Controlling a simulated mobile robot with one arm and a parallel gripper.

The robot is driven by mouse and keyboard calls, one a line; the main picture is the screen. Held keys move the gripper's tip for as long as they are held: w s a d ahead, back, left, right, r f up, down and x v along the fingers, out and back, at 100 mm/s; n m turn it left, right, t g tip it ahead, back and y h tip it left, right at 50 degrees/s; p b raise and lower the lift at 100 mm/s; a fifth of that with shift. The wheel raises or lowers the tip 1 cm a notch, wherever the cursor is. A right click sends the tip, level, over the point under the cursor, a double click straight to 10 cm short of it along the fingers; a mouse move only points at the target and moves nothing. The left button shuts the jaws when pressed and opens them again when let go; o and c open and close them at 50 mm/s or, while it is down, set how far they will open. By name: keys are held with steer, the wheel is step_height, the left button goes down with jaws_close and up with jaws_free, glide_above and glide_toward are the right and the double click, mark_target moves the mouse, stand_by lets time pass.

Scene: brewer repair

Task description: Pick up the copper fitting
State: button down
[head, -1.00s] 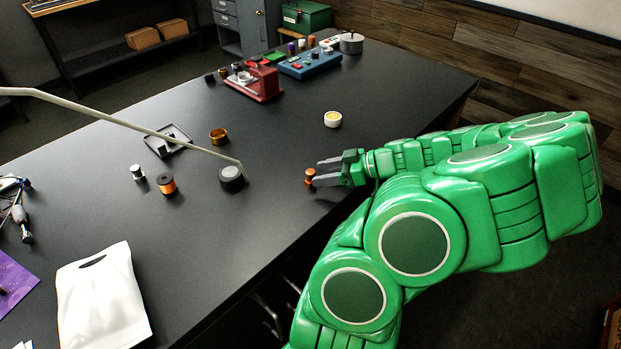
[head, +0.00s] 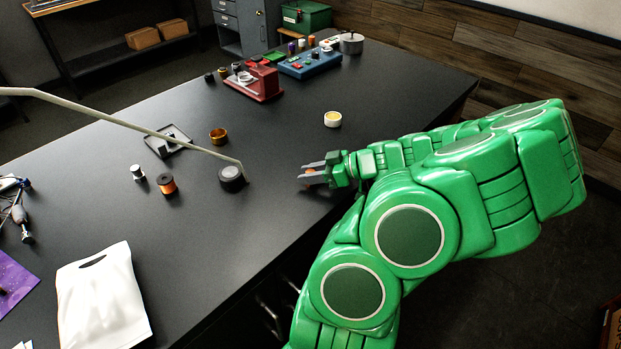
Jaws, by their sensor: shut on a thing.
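The copper fitting (head: 309,171) is a small orange-brown piece between the fingers of my gripper (head: 304,173), near the right edge of the black table. Only a sliver of it shows, as the grey fingers hide most of it. My gripper is shut on it and points left. I cannot tell whether the fitting is touching the table or just above it.
Left of my gripper stand a dark round base (head: 232,179) with a long pale rod, an orange spool (head: 166,184) and a brass ring (head: 218,135). A white cup (head: 332,119) stands behind. A red device (head: 262,84) is farther back. The tabletop around my gripper is clear.

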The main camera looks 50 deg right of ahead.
mark_target(310, 171)
steer(key=shift+r, duration=0.1)
steer(key=shift+r, duration=1.5)
steer(key=s+a+r, duration=0.9)
steer(key=s, duration=0.2)
steer(key=shift+r, duration=0.4)
